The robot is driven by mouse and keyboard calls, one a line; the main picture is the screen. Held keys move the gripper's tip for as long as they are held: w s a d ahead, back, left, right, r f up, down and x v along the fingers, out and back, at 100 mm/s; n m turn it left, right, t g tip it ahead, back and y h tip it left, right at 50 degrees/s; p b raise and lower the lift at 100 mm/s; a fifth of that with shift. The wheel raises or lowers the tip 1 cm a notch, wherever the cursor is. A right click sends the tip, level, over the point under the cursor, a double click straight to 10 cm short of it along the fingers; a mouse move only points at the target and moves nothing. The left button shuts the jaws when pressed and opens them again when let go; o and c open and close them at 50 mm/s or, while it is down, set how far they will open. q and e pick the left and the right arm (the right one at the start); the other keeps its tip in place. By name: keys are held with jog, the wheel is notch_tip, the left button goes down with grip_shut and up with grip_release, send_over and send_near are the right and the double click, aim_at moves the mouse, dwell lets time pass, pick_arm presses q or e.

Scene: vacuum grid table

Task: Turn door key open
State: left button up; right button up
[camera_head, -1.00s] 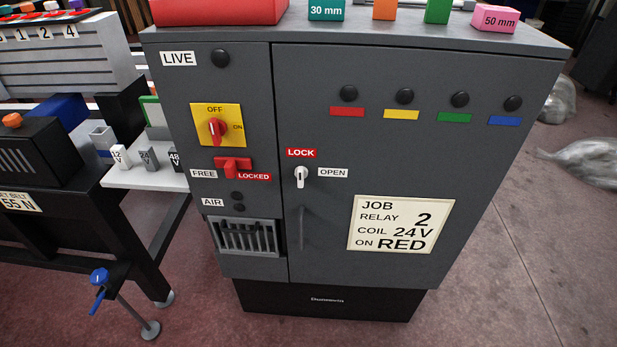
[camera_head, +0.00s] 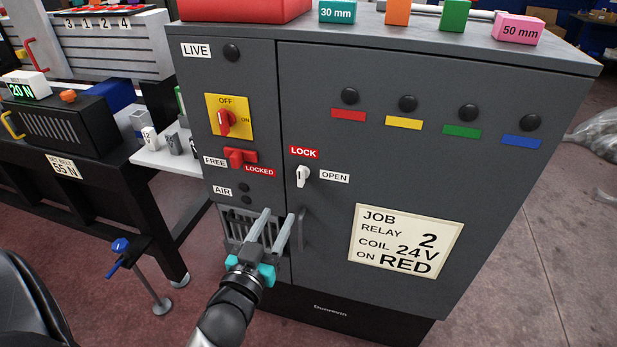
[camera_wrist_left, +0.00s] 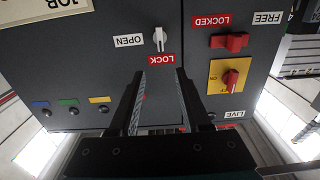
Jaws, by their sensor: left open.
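The white door key (camera_head: 303,176) sits in the grey cabinet door (camera_head: 430,80), below the red LOCK label (camera_head: 304,153) and left of the white OPEN label (camera_head: 334,178). Its grip stands roughly upright, towards LOCK. My left gripper (camera_head: 278,213) is open and empty, below and left of the key, in front of the vent and door handle. In the left wrist view, which is upside down, the key (camera_wrist_left: 159,39) shows just beyond the gap between my open fingers (camera_wrist_left: 160,72), apart from them. My right gripper is not in view.
A door handle (camera_head: 301,228) is below the key. A red OFF/ON switch (camera_head: 227,122) and red FREE/LOCKED lever (camera_head: 241,157) are to its left. A job card (camera_head: 405,241) is lower right. A black bench (camera_head: 95,180) stands at left.

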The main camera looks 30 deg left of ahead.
aim_at(299, 174)
pick_arm(q)
jog(key=b+x, duration=0.1)
jog(key=x, duration=1.4)
jog(key=shift+w+a, duration=0.1)
jog(key=shift+a, duration=0.1)
grip_shut()
jog(key=shift+f, duration=0.1)
